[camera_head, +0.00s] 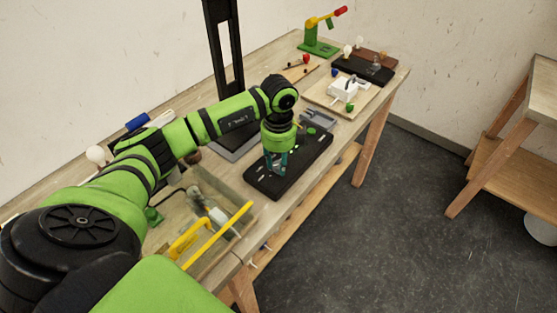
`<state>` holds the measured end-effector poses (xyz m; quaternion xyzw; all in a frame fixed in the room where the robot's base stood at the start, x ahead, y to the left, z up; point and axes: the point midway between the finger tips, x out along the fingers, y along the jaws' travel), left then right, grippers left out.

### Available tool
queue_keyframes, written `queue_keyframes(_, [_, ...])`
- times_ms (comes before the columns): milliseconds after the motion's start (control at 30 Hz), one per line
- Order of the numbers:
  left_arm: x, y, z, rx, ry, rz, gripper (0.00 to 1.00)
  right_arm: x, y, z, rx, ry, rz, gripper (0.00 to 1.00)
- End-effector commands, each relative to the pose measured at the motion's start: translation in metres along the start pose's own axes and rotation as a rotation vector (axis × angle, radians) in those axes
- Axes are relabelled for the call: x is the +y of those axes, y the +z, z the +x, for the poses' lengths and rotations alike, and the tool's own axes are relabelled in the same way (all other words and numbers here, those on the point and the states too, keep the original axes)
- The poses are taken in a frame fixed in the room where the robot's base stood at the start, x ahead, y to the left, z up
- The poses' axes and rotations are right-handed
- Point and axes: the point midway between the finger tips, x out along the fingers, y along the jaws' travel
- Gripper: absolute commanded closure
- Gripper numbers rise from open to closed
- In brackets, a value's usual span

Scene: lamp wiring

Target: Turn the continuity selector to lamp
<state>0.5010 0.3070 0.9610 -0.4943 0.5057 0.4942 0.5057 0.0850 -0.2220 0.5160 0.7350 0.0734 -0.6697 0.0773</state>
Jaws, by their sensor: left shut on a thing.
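A black board (266,184) lies near the front edge of the wooden workbench (330,136), with small pale marks on it. My left gripper (276,172) points down over the board. Its fingers are together at the board's surface, shut on a small part that I take to be the continuity selector; the fingers hide it, so its setting cannot be read. My right gripper is not in view.
A white block (342,93) on a wooden base, a dark bulb-holder board (362,71) and a green stand (318,47) are farther back. A dark upright post (234,70) rises behind my arm.

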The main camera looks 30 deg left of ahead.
Motion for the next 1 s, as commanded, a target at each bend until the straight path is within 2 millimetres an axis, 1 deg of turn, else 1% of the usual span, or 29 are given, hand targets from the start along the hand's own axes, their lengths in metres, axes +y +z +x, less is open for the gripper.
queue_keyframes(100, [0.0011, -0.0016, 0.0013, 0.003, 0.004, -0.06, 1.0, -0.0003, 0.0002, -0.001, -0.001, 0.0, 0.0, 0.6])
queue_keyframes(300, [0.001, -0.0016, 0.0016, 0.002, 0.004, -0.127, 1.0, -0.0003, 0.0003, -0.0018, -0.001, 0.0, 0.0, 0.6])
queue_keyframes(867, [0.0008, -0.0017, 0.0017, 0.003, 0.004, -0.157, 1.0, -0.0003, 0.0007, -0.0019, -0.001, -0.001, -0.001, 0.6])
queue_keyframes(900, [0.0008, -0.0017, 0.0017, 0.003, 0.004, -0.156, 0.59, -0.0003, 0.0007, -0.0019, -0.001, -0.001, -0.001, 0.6])
queue_keyframes(933, [0.0008, -0.0016, 0.0016, 0.003, 0.004, -0.156, 0.47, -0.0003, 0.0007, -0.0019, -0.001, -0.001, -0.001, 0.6])
queue_keyframes(967, [0.0007, -0.0015, 0.0015, 0.003, 0.003, -0.156, 0.44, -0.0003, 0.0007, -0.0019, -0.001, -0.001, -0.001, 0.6])
queue_keyframes(1000, [0.0006, -0.0014, 0.0014, 0.002, 0.003, -0.156, 0.44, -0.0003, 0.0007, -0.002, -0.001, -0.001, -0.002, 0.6])
